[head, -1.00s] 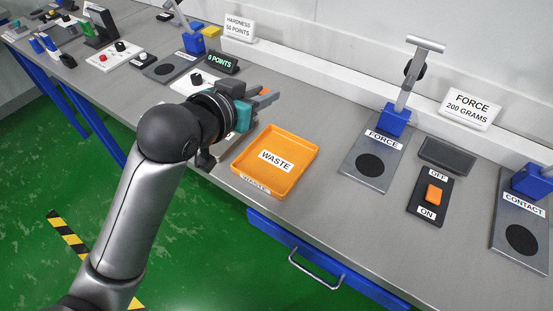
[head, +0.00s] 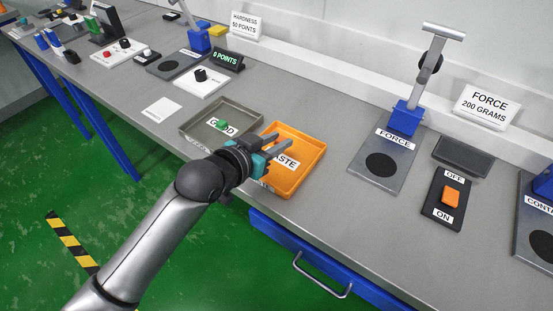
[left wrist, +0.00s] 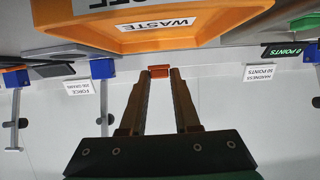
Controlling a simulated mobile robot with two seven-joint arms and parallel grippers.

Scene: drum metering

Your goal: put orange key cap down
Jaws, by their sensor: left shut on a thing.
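My left gripper (head: 280,142) is over the orange WASTE tray (head: 309,170) in the head view, near its left side. In the left wrist view the gripper (left wrist: 160,80) is shut on a small orange key cap (left wrist: 160,71) between its fingertips. The cap is hard to tell from the orange tray behind it in the head view. The WASTE tray (left wrist: 150,38) fills the top of the left wrist view. My right gripper is in neither view.
The grey GOOD tray (head: 190,124) stands left of the WASTE tray and holds a green key cap (head: 222,125). A FORCE stand (head: 384,160) and an orange switch (head: 450,196) are to the right. Bare bench lies between the WASTE tray and the stand.

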